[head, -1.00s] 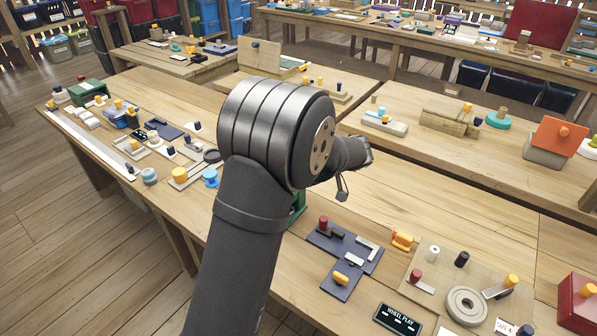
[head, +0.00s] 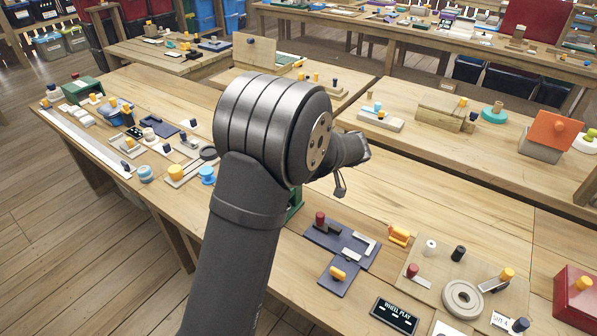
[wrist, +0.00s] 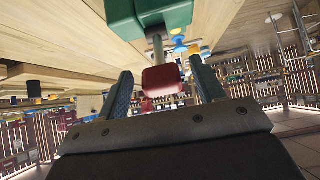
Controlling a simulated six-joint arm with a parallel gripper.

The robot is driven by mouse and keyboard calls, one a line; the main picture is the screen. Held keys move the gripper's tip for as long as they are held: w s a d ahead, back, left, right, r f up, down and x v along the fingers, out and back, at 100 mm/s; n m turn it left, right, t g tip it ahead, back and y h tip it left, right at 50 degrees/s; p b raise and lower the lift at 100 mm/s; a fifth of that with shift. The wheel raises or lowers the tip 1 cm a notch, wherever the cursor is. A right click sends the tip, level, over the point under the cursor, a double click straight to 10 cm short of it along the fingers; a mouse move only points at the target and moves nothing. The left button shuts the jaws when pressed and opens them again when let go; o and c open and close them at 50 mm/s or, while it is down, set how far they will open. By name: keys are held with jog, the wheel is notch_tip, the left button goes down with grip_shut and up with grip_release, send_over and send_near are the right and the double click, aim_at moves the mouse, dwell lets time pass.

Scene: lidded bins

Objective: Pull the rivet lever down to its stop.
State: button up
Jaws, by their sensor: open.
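In the wrist view, a red grip (wrist: 162,79) sits on the end of a short metal rod (wrist: 158,47) that comes out of a green block (wrist: 150,14). It looks like the rivet lever, though no label shows. My gripper (wrist: 161,69) is open, with one finger on each side of the red grip. Gaps show between the grip and both fingers. In the head view, only a strip of the green block (head: 295,203) shows behind my arm. The red grip and my fingertips are hidden there or cannot be made out.
In the head view, a dark blue plate (head: 338,283) with knobs lies right of the arm. A board with a grey ring (head: 462,298) and a red box (head: 577,296) are farther right. Several small fixtures crowd the bench's left part. Bare wood (head: 420,205) lies behind the plate.

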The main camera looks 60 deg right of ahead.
jog(key=v, duration=1.7)
jog(key=x, duration=1.7)
jog(key=shift+w+f, duration=0.1)
jog(key=shift+w, duration=0.05)
